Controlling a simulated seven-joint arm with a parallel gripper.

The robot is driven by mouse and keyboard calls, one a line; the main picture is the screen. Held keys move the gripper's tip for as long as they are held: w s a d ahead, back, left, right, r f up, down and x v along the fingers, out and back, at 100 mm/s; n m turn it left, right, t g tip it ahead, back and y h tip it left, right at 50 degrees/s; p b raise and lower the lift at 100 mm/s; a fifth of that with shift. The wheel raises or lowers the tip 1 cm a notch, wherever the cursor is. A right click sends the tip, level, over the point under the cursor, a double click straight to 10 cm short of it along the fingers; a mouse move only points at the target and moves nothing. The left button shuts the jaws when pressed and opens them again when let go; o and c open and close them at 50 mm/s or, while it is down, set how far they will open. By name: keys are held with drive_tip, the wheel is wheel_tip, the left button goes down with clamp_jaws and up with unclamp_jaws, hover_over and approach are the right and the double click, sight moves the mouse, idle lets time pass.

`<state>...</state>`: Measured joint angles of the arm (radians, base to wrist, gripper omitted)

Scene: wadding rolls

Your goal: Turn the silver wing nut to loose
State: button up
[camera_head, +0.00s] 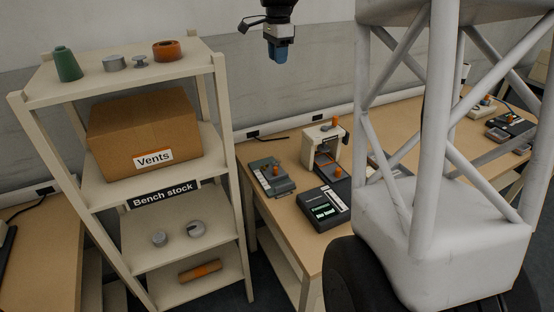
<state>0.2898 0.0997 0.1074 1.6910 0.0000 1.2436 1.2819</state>
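I cannot make out a silver wing nut for certain. Small silver-grey parts sit on the shelf unit: a round one (115,63) and a flanged one (140,62) on the top board, and a small knob-like one (159,238) and a notched round one (196,229) on a lower board. My gripper (281,52), dark with blue ends, hangs at the top of the view, above and behind the bench and apart from everything. Its fingers are too small to tell whether they are open.
The wooden bench (283,218) carries grey devices (270,177), a cream stand (323,141) and a display unit (324,208).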

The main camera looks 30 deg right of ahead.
wheel_tip(320, 180, down, 32)
drive_tip(key=shift+r, duration=0.15)
drive_tip(key=shift+f, duration=3.85)
clamp_jaws()
